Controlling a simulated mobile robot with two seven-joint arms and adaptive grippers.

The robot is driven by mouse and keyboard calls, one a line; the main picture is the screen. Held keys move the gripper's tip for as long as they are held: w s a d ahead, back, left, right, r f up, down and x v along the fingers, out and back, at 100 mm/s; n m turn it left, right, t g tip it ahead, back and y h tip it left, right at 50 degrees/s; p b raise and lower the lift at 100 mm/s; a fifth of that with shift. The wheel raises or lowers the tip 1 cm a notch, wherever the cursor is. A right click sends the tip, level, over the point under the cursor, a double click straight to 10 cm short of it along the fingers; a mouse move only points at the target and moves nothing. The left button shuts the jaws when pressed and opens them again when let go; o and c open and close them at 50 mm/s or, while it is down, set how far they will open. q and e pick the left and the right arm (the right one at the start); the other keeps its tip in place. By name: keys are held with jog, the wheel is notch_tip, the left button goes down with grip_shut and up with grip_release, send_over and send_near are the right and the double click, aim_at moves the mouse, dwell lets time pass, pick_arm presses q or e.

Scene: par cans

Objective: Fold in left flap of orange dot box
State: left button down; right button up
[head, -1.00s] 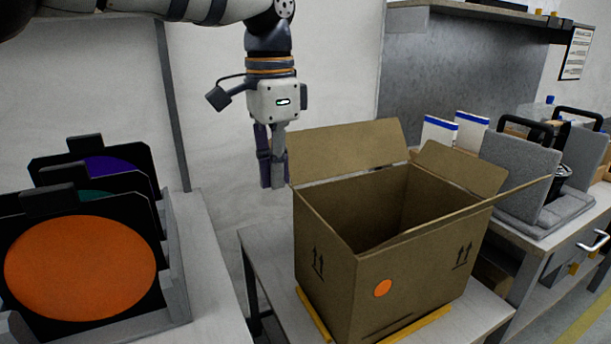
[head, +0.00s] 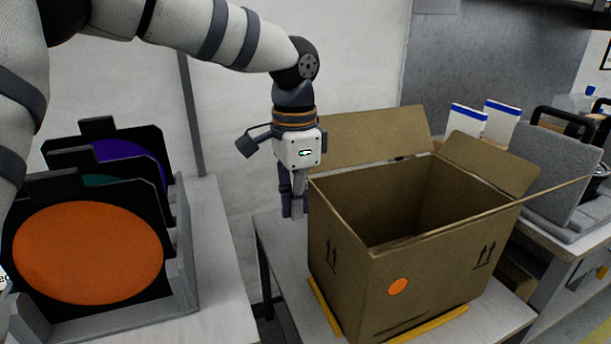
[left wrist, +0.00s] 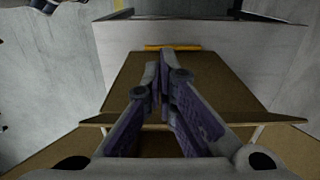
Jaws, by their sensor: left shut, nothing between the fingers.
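The cardboard box (head: 440,300) with an orange dot (head: 397,286) stands open on a table. A broad flap (head: 368,137) stands up along its far left edge, and another flap (head: 490,163) leans outward at the far right. A front flap (head: 545,195) shows nearly edge-on. I cannot make out a flap along the short left rim. My left gripper (head: 293,213) is shut and empty, pointing down just left of the box, beside its left corner. In the left wrist view its fingertips (left wrist: 165,55) lie over a brown cardboard panel (left wrist: 220,95); contact cannot be told. My right gripper is not in view.
A rack with discs, an orange one (head: 88,252) in front, stands on the left table (head: 215,235). Yellow strips (head: 440,322) lie at the box's base. A grey case (head: 560,175) and white-blue boxes (head: 500,122) stand at right.

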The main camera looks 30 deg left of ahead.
aim_at(321, 195)
pick_arm(q)
jog(key=shift+f, duration=0.1)
jog(key=shift+w+d+f+b, duration=0.1)
jog(key=shift+w+d+b, duration=0.5)
jog(key=shift+w+d, duration=0.75)
jog(key=shift+w+d+f+b, duration=0.1)
jog(key=shift+w+d+b, duration=0.5)
jog(key=shift+w+d, duration=0.7)
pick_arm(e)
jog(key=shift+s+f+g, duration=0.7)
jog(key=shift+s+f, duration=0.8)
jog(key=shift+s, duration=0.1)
pick_arm(q)
jog(key=shift+w+a+r, duration=0.15)
jog(key=shift+a+r, duration=0.1)
jog(key=shift+r, duration=0.2)
jog(key=r, duration=0.1)
jog(key=s+a+r+p, duration=0.1)
jog(key=s+r+p, duration=0.1)
jog(key=shift+s+a+r, duration=0.1)
jog(key=shift+a, duration=0.3)
notch_tip(321, 195, up, 8)
jog(key=shift+r, duration=0.2)
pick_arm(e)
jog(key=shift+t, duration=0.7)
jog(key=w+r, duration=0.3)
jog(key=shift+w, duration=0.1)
